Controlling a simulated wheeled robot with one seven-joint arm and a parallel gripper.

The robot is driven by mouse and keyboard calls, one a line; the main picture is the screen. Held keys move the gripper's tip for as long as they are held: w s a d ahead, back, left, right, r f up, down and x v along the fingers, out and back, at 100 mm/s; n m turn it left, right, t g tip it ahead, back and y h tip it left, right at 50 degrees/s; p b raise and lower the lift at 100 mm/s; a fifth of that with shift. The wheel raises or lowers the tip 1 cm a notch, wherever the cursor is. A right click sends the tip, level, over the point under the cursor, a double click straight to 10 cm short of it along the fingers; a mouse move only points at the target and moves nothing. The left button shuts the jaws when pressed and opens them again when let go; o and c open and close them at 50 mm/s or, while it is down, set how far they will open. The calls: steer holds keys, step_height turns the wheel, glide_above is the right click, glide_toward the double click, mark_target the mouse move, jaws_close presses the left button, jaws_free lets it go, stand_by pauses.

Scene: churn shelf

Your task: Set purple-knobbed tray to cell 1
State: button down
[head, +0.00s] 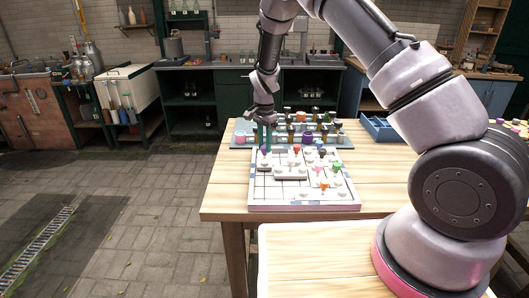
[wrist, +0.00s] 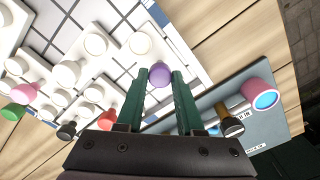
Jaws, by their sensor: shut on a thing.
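The purple knob (wrist: 160,75) sits between the green fingertips of my gripper (wrist: 160,84) in the wrist view. My gripper is shut on this knob. In the head view the gripper (head: 265,143) points down at the far left corner of the gridded board (head: 262,194), with the purple knob (head: 265,149) just below the fingers. The tray under the knob is mostly hidden by the fingers, and I cannot tell whether it touches the board. I cannot make out which cell is cell 1.
White-knobbed pieces (wrist: 96,43) and several pieces with orange, green, pink and black knobs stand on the board. A blue-grey rack (head: 345,141) with bottles and coloured knobs stands behind it. A blue compartment box (head: 381,128) is at the back right. The table's left front (head: 224,200) is clear.

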steer(key=shift+w+r, duration=0.1)
steer(key=shift+w, duration=0.55)
steer(key=c, duration=0.5)
jaws_free()
steer(key=shift+w, duration=0.1)
step_height(320, 180, up, 11)
steer(key=shift+f, duration=0.15)
